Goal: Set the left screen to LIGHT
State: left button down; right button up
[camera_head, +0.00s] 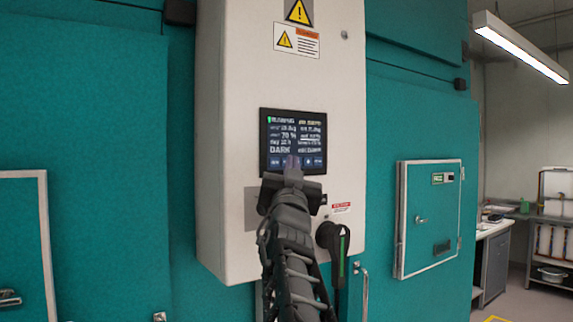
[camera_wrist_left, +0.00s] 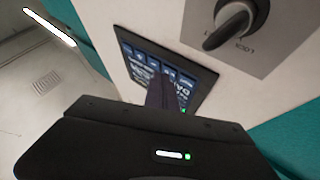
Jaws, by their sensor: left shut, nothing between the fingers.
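The screen (camera_head: 293,132) is a dark panel on the front of a white control box; it reads "DARK" at its lower left, above a row of blue buttons (camera_head: 317,162). My left gripper (camera_head: 293,164) is shut and empty, its fingertips at the screen's lower edge over the middle of the button row. In the left wrist view the shut fingers (camera_wrist_left: 162,92) cover part of the screen (camera_wrist_left: 140,62). I cannot tell whether the tips touch the glass. My right gripper is not in view.
The white control box (camera_head: 225,130) is fixed to teal chamber walls. A black rotary knob (camera_wrist_left: 228,24) on a grey plate is beside the screen, and a black handle (camera_head: 335,238) is below it. A small teal door (camera_head: 428,215) is at the right, with a bench (camera_head: 493,235) beyond.

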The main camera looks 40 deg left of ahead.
pick_arm(q)
jog(key=shift+s+d+b, duration=0.15)
jog(key=shift+d+b, duration=0.15)
jog(key=shift+d, duration=0.25)
jog(key=d+b, duration=0.1)
jog(key=s+d+b, duration=0.1)
jog(key=d, duration=0.1)
jog(key=d+b, duration=0.1)
jog(key=shift+s+d, duration=0.25)
jog(key=shift+d, duration=0.15)
jog(key=shift+f, duration=0.1)
dwell(2.2)
